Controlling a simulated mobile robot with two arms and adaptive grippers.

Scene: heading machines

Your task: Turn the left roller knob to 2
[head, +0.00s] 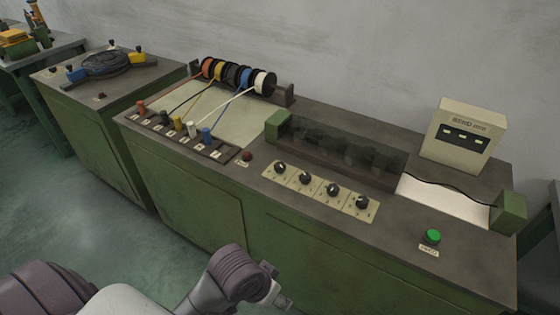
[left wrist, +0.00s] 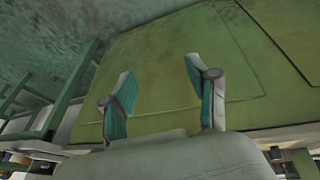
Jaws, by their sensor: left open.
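The left roller knob (head: 279,168) is the leftmost in a row of several black knobs on pale dial plates, on top of the green machine. Its pointer setting is too small to read. My left gripper (left wrist: 158,80) is open and empty in the left wrist view, with its two fingers apart in front of a green cabinet panel. In the head view my left arm is low in front of the machine, well below the knob and apart from it. My right gripper is not in view.
Behind the knobs is a dark see-through cover (head: 345,148) over the rollers. A red button (head: 247,155) sits left of the knobs and a green button (head: 432,236) to the right. Wire spools (head: 240,76) stand at the back left. The space above the knobs is clear.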

